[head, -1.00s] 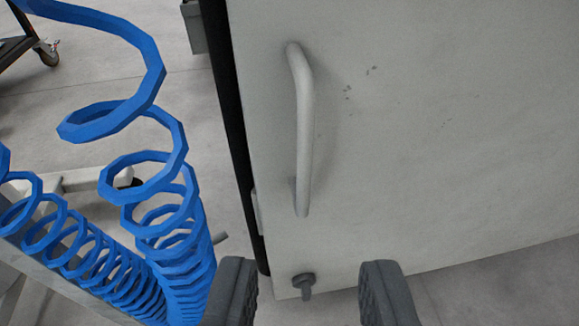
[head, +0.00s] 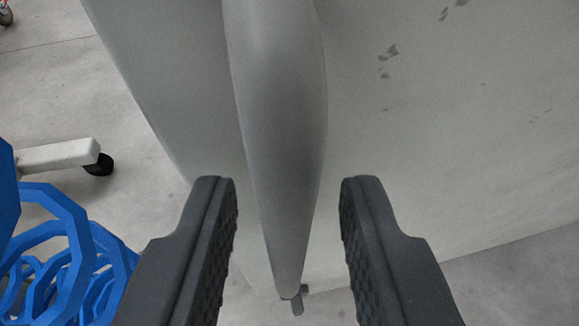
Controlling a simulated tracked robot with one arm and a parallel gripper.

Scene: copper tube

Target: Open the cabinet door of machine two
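The cabinet door (head: 430,150) is a pale grey panel with a few dark scuff marks, filling the right and middle of the head view. Its handle (head: 280,120) is a grey upright bar, very close to the camera, running from the top edge down to the lower middle. My gripper (head: 287,190) is open, with one dark finger on each side of the handle. Gaps show between the handle and both fingers. A small dark latch (head: 298,302) shows below the handle's lower end, partly hidden by it.
A white leg with a black caster (head: 75,157) stands on the grey floor (head: 60,80) at the left. Floor also shows below the door at the lower right.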

